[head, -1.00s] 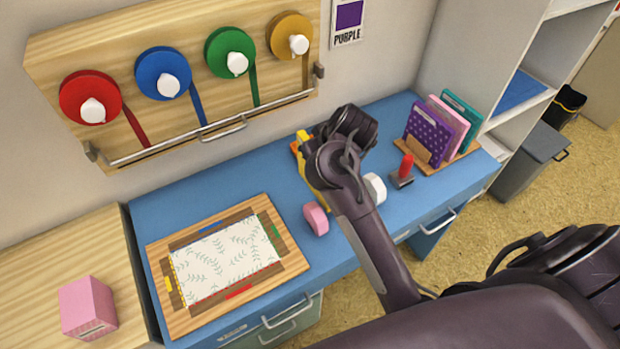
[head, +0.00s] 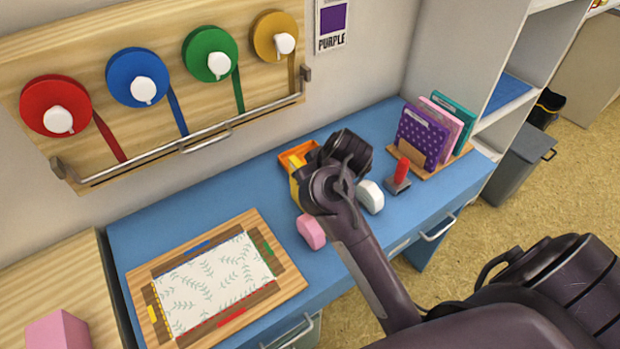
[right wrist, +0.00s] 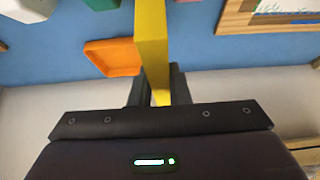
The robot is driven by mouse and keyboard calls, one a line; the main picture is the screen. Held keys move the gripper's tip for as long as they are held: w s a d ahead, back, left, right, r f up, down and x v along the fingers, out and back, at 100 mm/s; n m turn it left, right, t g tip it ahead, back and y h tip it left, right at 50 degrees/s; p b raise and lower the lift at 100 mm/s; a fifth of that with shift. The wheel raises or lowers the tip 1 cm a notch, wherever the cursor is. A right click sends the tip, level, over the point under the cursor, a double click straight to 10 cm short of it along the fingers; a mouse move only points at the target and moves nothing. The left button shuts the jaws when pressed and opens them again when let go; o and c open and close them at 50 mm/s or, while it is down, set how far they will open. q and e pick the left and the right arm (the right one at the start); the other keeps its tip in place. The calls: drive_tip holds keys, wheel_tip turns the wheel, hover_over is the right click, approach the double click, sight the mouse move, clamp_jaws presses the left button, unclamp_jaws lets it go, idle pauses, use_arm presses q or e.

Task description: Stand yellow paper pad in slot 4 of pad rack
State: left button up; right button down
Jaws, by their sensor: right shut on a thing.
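The yellow paper pad (head: 295,189) is mostly hidden behind my right arm in the head view. In the right wrist view the pad (right wrist: 152,45) stands edge-on between the fingers of my right gripper (right wrist: 157,85), which is shut on it. The fingertips are hidden in the head view. The pad rack (head: 432,170) stands at the back right of the blue desk. It holds a purple dotted pad (head: 423,136), a pink pad (head: 458,122) and a teal pad (head: 463,109) upright. I cannot tell which slot is number 4. My left gripper is not in view.
An orange tray (head: 285,160) lies behind my right gripper. A red-handled stamp (head: 402,172), a white rounded object (head: 371,198) and a pink one (head: 311,232) stand on the blue desk (head: 370,135). A wooden board (head: 295,282) with patterned paper lies at left.

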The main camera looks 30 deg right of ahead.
drive_tip(key=c, duration=1.4)
unclamp_jaws()
drive_tip(key=shift+w+a+f, duration=0.1)
drive_tip(key=shift+a+f, duration=0.05)
drive_tip(key=shift+o, duration=0.2)
